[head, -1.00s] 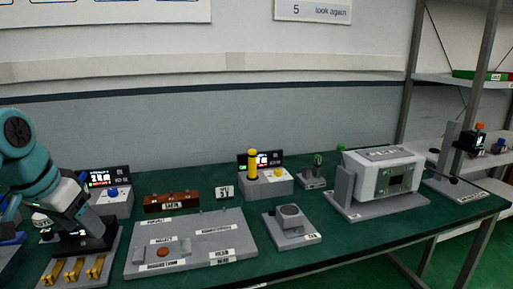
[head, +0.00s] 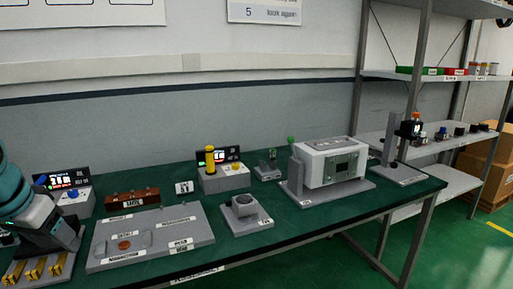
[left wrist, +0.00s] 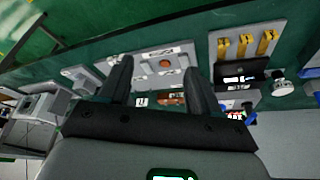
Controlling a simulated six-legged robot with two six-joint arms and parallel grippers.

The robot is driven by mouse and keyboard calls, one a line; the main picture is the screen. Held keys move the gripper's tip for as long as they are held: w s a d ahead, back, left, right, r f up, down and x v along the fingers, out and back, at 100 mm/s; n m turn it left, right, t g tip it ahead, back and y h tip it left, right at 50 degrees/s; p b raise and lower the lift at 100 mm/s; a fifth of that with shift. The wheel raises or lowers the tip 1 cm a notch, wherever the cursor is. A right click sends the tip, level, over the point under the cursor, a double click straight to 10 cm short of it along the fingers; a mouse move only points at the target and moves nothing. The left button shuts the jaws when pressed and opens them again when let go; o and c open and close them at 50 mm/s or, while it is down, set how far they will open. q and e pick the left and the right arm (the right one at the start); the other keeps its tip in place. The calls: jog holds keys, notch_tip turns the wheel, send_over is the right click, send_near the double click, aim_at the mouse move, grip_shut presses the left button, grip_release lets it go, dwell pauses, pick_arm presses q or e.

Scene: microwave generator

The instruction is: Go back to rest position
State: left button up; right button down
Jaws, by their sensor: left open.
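My left gripper (head: 45,240) is at the left edge of the head view, over the left end of the green bench, close to a grey holder with yellow pieces (head: 37,268). In the left wrist view its two dark fingers (left wrist: 160,85) are spread apart with nothing between them. The grey labelled plate (head: 190,222) with a copper-coloured disc (head: 124,245) lies on the bench beyond the fingers. My right gripper does not show in either view.
On the green bench (head: 300,228) stand a brown block (head: 131,197), a device with a yellow cylinder (head: 222,180), a small grey stand (head: 244,224) and a grey-white box machine (head: 330,163). A shelf rack (head: 440,148) stands at the right.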

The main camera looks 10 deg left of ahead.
pick_arm(q)
jog(key=w+d+f+g+h+p, duration=0.1)
jog(key=w+d+f, duration=0.25)
jog(key=f, duration=0.35)
jog(key=w+d+f+p, duration=0.1)
jog(key=w+d+f, duration=0.25)
jog(key=f, duration=0.45)
jog(key=d+f+h+p, duration=0.1)
jog(key=d+f, duration=0.3)
jog(key=f, duration=0.3)
jog(key=d+f+p, duration=0.1)
jog(key=d+f, duration=0.3)
jog(key=f, duration=0.2)
jog(key=s+d+f+g+h+p, duration=0.1)
jog(key=s+d+f+g+p, duration=0.1)
jog(key=s+d+f, duration=0.8)
jog(key=s+d+f+n+p, duration=0.1)
jog(key=s+d+f, duration=0.1)
jog(key=s, duration=0.4)
jog(key=s+d+f+n+g+p, duration=0.1)
jog(key=s+d+f, duration=0.1)
jog(key=s, duration=0.5)
jog(key=shift+f+h, duration=0.4)
jog(key=shift+f, duration=0.25)
jog(key=shift+d, duration=0.1)
jog(key=c, duration=0.4)
